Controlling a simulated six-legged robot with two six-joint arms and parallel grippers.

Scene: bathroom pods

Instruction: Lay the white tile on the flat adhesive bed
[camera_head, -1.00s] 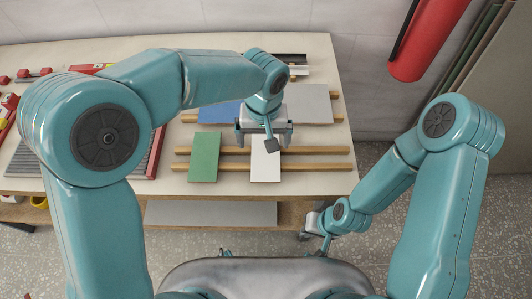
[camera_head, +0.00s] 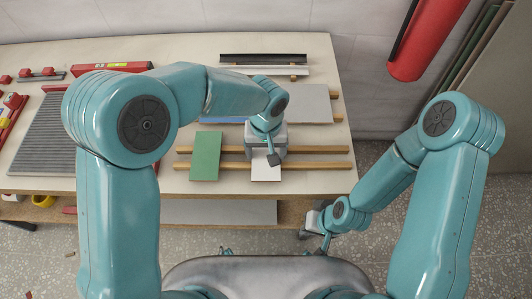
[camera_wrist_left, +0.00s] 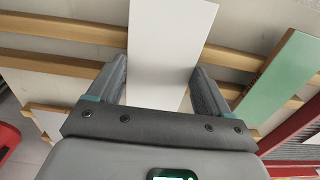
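The white tile (camera_head: 266,173) lies across two wooden strips, right of a green tile (camera_head: 205,156). My left gripper (camera_head: 268,152) is low over its far part and hides it there. In the left wrist view the white tile (camera_wrist_left: 165,40) runs between my two fingers (camera_wrist_left: 160,90), which stand apart at its long edges. Whether they press on it cannot be told. A grey ribbed panel (camera_head: 45,135) lies flat at the table's left, partly behind my left arm; it may be the adhesive bed. My right gripper (camera_head: 318,222) is low beside the table, its fingers unclear.
Wooden strips (camera_head: 325,166) carry the tiles. A grey slab (camera_head: 312,103) and a partly hidden blue one lie behind them. Dark and pale profiles (camera_head: 262,58) lie at the back. Red tools (camera_head: 110,67) stand at the left. A red cylinder (camera_head: 425,40) hangs at the right.

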